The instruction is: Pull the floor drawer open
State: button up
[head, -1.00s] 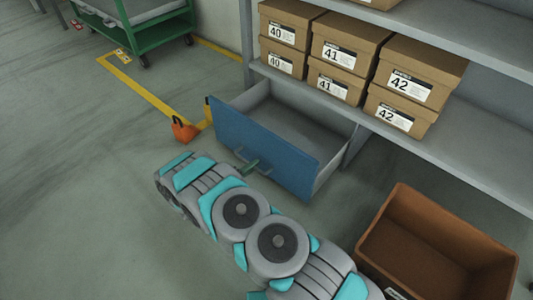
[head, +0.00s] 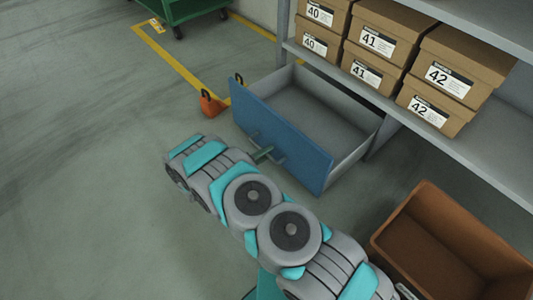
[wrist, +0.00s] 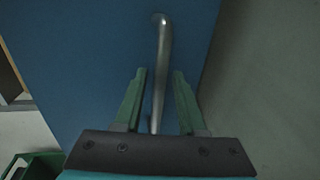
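The floor drawer has a blue front (head: 285,135) and a grey inside. In the head view it stands well out from under the shelf, and its inside is empty. Its handle (wrist: 161,60) is a slim metal bar, upright in the wrist view. My gripper (wrist: 160,72) has green fingers, one on each side of the bar, with a visible gap on both sides. It is open around the handle. In the head view my gripper (head: 265,153) is at the drawer front, and the handle is partly hidden by it.
Shoe boxes (head: 377,43) stand on the shelf (head: 465,135) above and right of the drawer. A brown open bin (head: 400,235) is at lower right. An orange object (head: 211,104) lies by the drawer's left end. The floor at left is clear.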

jog(key=shift+o, duration=0.4)
jog(key=shift+s+a, duration=0.1)
jog(key=v, duration=0.7)
jog(key=shift+s+a+p, duration=0.2)
jog(key=shift+p, duration=0.15)
jog(key=shift+r, duration=0.1)
